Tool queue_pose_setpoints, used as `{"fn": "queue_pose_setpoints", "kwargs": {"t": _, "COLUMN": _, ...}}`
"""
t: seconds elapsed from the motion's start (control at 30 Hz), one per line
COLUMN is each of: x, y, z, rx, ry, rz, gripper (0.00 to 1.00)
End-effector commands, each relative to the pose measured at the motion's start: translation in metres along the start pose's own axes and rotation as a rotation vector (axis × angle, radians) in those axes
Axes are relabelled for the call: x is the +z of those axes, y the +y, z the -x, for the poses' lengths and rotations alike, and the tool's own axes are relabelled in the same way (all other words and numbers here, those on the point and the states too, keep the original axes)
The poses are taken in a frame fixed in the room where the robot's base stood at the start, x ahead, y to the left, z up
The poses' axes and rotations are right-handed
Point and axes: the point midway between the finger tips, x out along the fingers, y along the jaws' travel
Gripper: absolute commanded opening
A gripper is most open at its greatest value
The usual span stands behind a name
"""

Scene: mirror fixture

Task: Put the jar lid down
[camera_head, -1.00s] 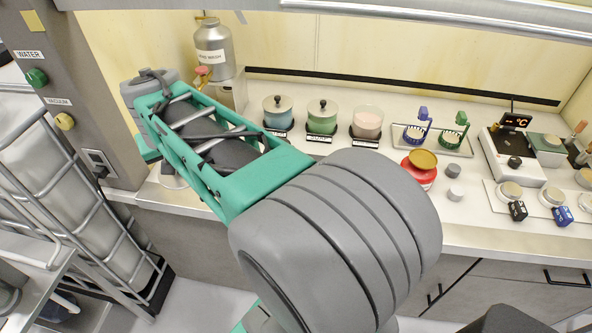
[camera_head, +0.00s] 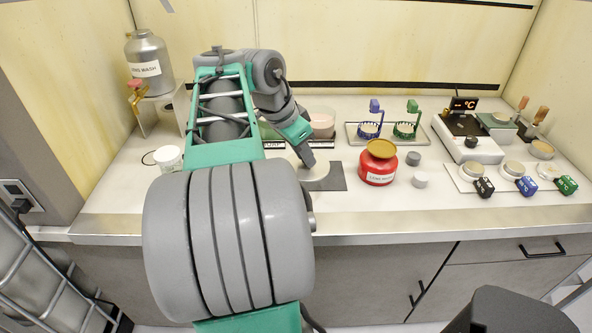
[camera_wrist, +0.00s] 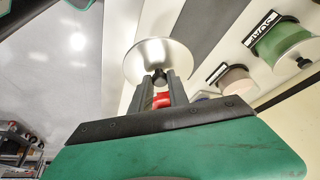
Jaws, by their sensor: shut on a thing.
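My gripper (camera_head: 306,160) reaches down over the counter in the head view, with its fingertips at a pale, round lid. In the wrist view my gripper (camera_wrist: 160,88) is shut on the knob of this jar lid (camera_wrist: 160,55), a shiny silver-white disc. The lid also shows in the head view (camera_head: 318,173), partly hidden behind my arm. It is over a dark grey mat (camera_head: 336,180); I cannot tell if it touches it. A jar with pink contents (camera_head: 322,122) stands behind, partly hidden by my arm.
A red jar with a yellow top (camera_head: 378,165) stands close to the right of the mat, with small grey pieces (camera_head: 413,158) beyond it. A rack with blue and green holders (camera_head: 390,132) is behind. A white cup (camera_head: 168,158) is at the left.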

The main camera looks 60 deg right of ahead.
Motion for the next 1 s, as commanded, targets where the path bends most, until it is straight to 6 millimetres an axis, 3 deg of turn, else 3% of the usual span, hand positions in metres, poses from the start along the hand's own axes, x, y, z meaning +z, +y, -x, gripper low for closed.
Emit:
{"fn": "queue_pose_setpoints", "kwargs": {"t": 0.2, "x": -0.011, "y": -0.057, "z": -0.039, "rx": 0.004, "ry": -0.002, "rz": 0.005, "gripper": 0.00}}
{"fn": "queue_pose_setpoints", "kwargs": {"t": 0.4, "x": -0.006, "y": -0.084, "z": -0.078, "rx": 0.000, "ry": -0.001, "rz": 0.005, "gripper": 0.00}}
{"fn": "queue_pose_setpoints", "kwargs": {"t": 0.73, "x": 0.007, "y": -0.096, "z": -0.119, "rx": 0.000, "ry": -0.001, "rz": 0.005, "gripper": 0.00}}
{"fn": "queue_pose_setpoints", "kwargs": {"t": 1.0, "x": 0.009, "y": -0.097, "z": -0.123, "rx": -0.003, "ry": 0.000, "rz": 0.005, "gripper": 0.00}}
